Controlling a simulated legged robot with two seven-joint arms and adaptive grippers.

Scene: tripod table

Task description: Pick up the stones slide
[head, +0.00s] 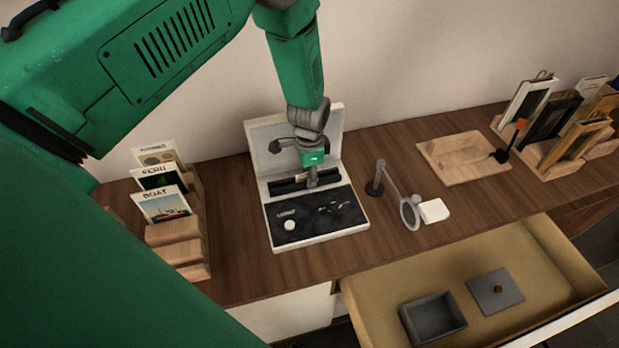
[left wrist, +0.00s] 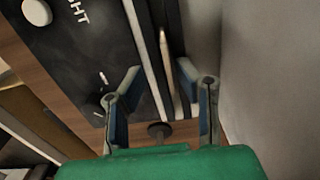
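Several slides stand in a stepped wooden rack (head: 180,262) at the left. The front one reads BOAT (head: 163,205), and the one behind reads FERN (head: 158,177). The rearmost slide (head: 155,155) shows rounded shapes that may be stones; its label is too small to read. My left gripper (head: 312,178) is over the open light case (head: 318,238), right of the rack and apart from the slides. In the left wrist view its two fingers (left wrist: 161,100) are spread, with a slim rod (left wrist: 163,55) visible beyond them. My right gripper is not in view.
The case has a raised lid and a white knob (head: 290,225). A magnifier on a stand (head: 408,212) and a white block (head: 433,210) are to its right. Farther right are a wooden tray (head: 440,163) and racked frames (head: 528,103). An open drawer (head: 375,315) juts out in front.

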